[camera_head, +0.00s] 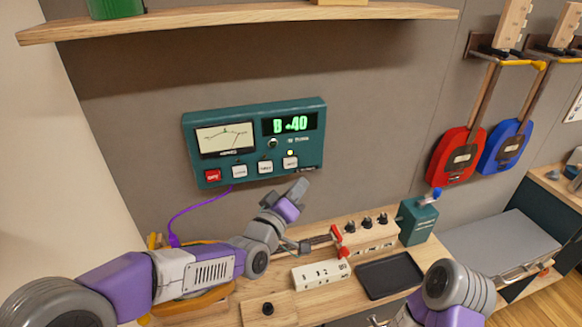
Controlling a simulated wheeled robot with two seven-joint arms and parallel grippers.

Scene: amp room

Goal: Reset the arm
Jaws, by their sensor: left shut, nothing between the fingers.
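My left arm comes in from the left, and its gripper (297,190) is shut and empty. It is raised above the wooden bench, just below and in front of the teal tuner panel (256,142). I cannot tell from this view whether its fingertips touch the panel. The panel has a needle meter, a green display reading about "B +40", a red button and several white buttons. My right arm shows only as a grey joint at the bottom right; its gripper is not in view.
On the bench (270,291) are a black tray (390,276), a cream box (321,274), a box with black knobs (368,238) and a teal device (418,222). Red (455,155) and blue (504,147) guitars hang at right. A wooden shelf (240,20) runs above.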

